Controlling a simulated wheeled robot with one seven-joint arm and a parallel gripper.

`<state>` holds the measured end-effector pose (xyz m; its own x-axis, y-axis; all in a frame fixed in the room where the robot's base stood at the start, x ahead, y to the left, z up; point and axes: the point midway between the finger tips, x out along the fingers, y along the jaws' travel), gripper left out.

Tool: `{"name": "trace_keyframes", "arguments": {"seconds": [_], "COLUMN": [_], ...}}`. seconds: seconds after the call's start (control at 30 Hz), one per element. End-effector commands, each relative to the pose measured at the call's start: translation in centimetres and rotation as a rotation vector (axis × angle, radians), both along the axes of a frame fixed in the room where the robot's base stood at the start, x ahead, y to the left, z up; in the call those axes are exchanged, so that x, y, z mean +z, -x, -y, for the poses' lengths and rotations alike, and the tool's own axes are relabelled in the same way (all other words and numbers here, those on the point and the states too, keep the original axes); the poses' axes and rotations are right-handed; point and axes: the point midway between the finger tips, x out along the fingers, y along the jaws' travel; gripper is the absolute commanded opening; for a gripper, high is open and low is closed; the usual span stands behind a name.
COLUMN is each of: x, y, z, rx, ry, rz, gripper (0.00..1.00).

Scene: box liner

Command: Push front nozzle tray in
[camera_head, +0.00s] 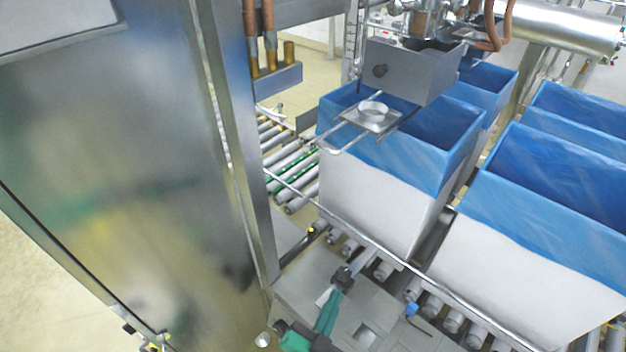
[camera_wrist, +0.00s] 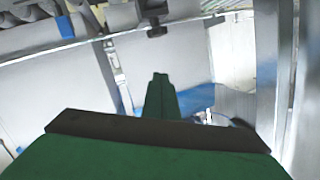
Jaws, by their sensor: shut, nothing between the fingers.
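The front nozzle tray (camera_head: 362,121) is a flat metal plate on two thin rails, carrying a white ring. It sticks out toward me from under a grey metal housing (camera_head: 410,72), over the near edge of a blue-lined white box (camera_head: 375,190). My green gripper (camera_head: 334,296) is low at the bottom of the head view, near the conveyor's side rail, well below and apart from the tray. Its fingers are shut and empty; they also show in the wrist view (camera_wrist: 160,78). I cannot make out the tray in the wrist view.
A second blue-lined white box (camera_head: 530,245) stands at the right, with others behind. Conveyor rollers (camera_head: 290,190) run under them. A metal post (camera_head: 235,150) and a large steel panel (camera_head: 100,160) fill the left. A thin rail (camera_head: 375,245) runs along the conveyor's near side.

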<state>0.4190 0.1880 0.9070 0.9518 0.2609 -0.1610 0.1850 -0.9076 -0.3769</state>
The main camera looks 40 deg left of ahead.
Motion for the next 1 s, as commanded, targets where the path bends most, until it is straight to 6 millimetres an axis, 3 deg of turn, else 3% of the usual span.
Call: {"name": "trace_keyframes", "arguments": {"seconds": [0.03,0.27,0.5,0.73,0.83,1.0], "x": [1.7,8.9,17.9,24.7,26.4,27.5], "y": [-0.8,-2.5,-1.0,2.3,3.5,4.2], "z": [-1.8,-7.4,-12.0,-13.9,-14.0,-14.0], "rx": [-0.002,-0.076,-0.162,-0.231,-0.252,-0.270], "ry": [-0.045,-0.292,-0.655,-1.015,-1.123,-1.208], "rz": [0.019,0.071,0.125,0.148,0.149,0.148], "gripper": [0.00,0.00,0.00,0.00,0.00,0.00]}}
